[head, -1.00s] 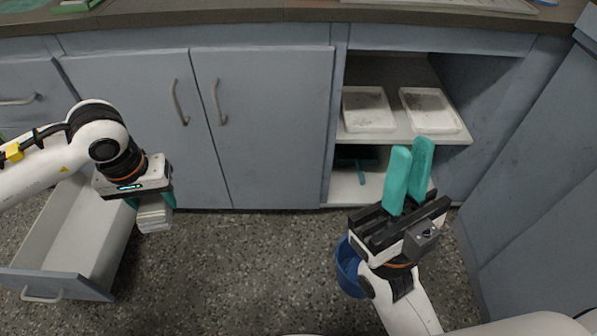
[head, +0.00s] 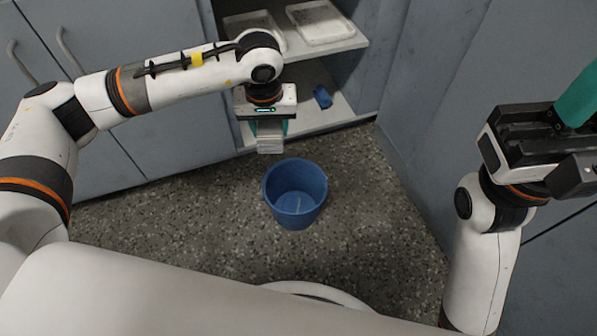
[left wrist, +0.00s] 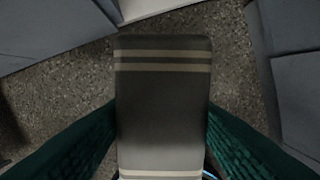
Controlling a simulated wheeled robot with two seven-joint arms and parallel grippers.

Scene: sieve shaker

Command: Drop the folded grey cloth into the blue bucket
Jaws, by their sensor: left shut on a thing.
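The folded grey cloth (head: 269,144), with pale stripes, hangs in my left gripper (head: 268,131). In the left wrist view the cloth (left wrist: 163,105) lies between the two teal fingers (left wrist: 163,140), which are shut on it. The blue bucket (head: 296,218) stands upright on the floor, and its visible inside looks empty. In the head view the cloth shows just above and left of the bucket's far rim; its height over the floor is hard to judge. My right gripper (head: 570,122) is at the right edge, partly cut off, with one teal finger showing.
An open cabinet behind my left gripper has white trays (head: 318,22) on its upper shelf and a small blue object (head: 322,96) on its lower shelf (head: 335,114). Grey cabinet fronts (head: 440,75) stand at the right. The speckled floor (head: 185,215) around the bucket is clear.

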